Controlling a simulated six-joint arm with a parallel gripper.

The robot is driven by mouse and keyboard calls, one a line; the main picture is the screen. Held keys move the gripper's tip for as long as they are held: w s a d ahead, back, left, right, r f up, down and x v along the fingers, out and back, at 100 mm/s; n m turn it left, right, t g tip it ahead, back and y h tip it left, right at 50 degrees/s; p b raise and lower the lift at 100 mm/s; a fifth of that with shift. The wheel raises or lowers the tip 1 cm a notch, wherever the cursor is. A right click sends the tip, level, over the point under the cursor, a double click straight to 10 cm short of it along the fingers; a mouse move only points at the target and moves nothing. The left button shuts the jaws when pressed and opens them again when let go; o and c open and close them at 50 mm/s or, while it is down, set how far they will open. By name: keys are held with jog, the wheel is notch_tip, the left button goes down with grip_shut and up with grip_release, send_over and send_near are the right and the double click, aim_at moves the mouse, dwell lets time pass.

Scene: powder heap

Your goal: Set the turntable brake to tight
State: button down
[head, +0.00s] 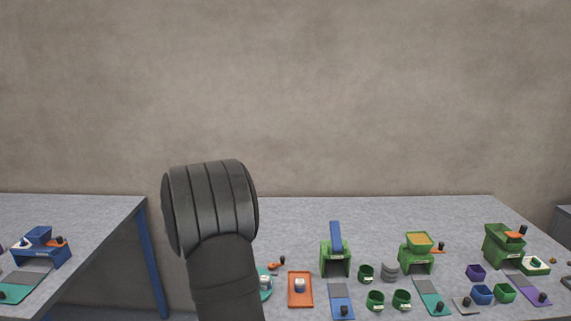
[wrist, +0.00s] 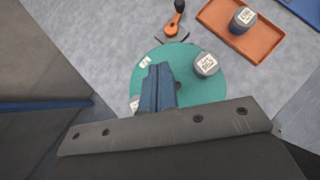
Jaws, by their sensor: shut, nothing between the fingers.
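The turntable is a round teal disc (wrist: 213,91) in the wrist view. A grey jar with a white label (wrist: 206,65) stands on its right part. In the head view the turntable (head: 268,285) is mostly hidden behind my arm. An orange lever with a black knob (wrist: 173,27) sits on a small dark base at the disc's far edge; it also shows in the head view (head: 276,263). I take this lever to be the brake; its tight mark cannot be read. My gripper (wrist: 158,68) is shut and empty, over the disc and apart from the lever.
An orange tray (wrist: 265,52) with a labelled jar lies right of the turntable. Several green machines, cups and coloured mats stand farther right, including a green stand with a blue chute (head: 335,258). Another table (head: 90,215) with a blue machine is at left, across a gap.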

jog(key=shift+s+a+r, duration=0.25)
jog(key=shift+s+r, duration=0.15)
jog(key=shift+r, duration=0.05)
jog(key=c, duration=1.7)
grip_release()
jog(key=shift+d, duration=0.2)
jog(key=o, duration=0.3)
jog(key=d+m, duration=0.1)
jog(key=m, duration=0.1)
jog(key=d+r+m+g, duration=0.1)
jog(key=d+m, duration=0.1)
jog(key=m, duration=0.1)
jog(key=d+m+g, duration=0.1)
jog(key=d+m, duration=0.1)
jog(key=shift+w+d+r+m+y, duration=0.15)
jog(key=shift+w+d+m+y, duration=0.15)
jog(key=shift+y, duration=0.1)
jog(key=m+g+y, duration=0.1)
jog(key=m+y, duration=0.5)
jog(key=m, duration=1.2)
send_near(282, 257)
jog(key=x, duration=0.8)
jog(key=shift+f, duration=0.2)
jog(key=shift+c, duration=0.2)
